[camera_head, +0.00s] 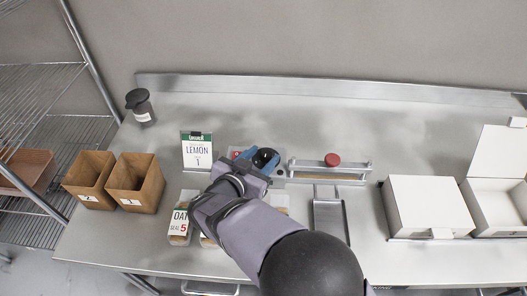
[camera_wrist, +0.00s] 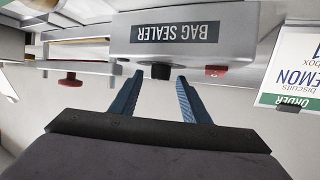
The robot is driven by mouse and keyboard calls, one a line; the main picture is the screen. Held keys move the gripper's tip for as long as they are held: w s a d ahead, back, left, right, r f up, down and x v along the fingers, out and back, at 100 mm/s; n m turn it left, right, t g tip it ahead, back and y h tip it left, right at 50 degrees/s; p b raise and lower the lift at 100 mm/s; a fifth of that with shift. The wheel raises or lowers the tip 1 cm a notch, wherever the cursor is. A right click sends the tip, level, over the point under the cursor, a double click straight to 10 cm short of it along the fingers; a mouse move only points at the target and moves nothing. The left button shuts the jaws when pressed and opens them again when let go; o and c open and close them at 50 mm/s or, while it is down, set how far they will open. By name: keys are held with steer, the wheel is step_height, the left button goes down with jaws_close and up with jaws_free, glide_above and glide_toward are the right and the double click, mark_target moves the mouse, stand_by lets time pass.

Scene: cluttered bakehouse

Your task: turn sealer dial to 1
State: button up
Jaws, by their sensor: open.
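The bag sealer (camera_wrist: 240,40) is a grey box with a dark label, upside down in the wrist view. Its black dial (camera_wrist: 160,71) sticks out of the panel, with a red button (camera_wrist: 215,71) beside it. My gripper (camera_wrist: 159,78) is open, its two blue fingers pointing at the sealer. The dial shows between the fingertips, with a gap visible on each side; I cannot tell the depth between them. The dial's setting marks cannot be read. In the head view my arm and gripper (camera_head: 258,166) cover much of the sealer.
An order card (camera_head: 197,150) reading "LEMON" stands left of the sealer. A sealing bar with a red knob (camera_head: 333,160) lies to the right. A bag marked "OAT" (camera_head: 179,225) is near my arm. Brown bins (camera_head: 137,183) stand left, white boxes (camera_head: 428,206) right.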

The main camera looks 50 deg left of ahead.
steer(key=shift+w+a+f, duration=0.2)
steer(key=shift+w, duration=0.3)
steer(key=c, duration=1.1)
steer(key=shift+o, duration=0.2)
